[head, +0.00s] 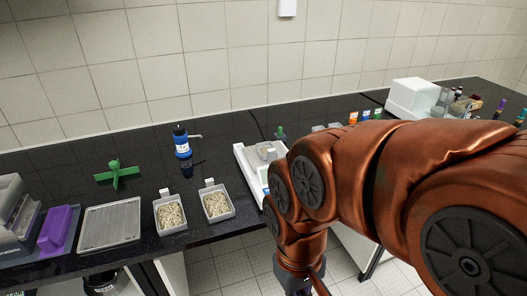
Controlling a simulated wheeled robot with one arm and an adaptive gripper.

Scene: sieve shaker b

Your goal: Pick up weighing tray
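Two small grey trays filled with pale granules, a left one (171,230) and a right one (219,218), stand side by side near the front edge of the black bench. A white balance-like device (247,177) stands to their right, with a small greyish tray or dish (263,151) on it. I cannot tell which of these is the weighing tray. My copper-coloured arm hangs down in front of the bench, right of the trays. My gripper (298,286) is cut off by the bottom edge, low and apart from the trays; its fingers do not show.
A flat grey tray or plate (109,225), a purple block (57,228) and grey racks stand at left. A green cross-shaped object (117,175) and a blue bottle (181,142) stand behind. A white box (412,96) is at far right. The back-left bench is mostly clear.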

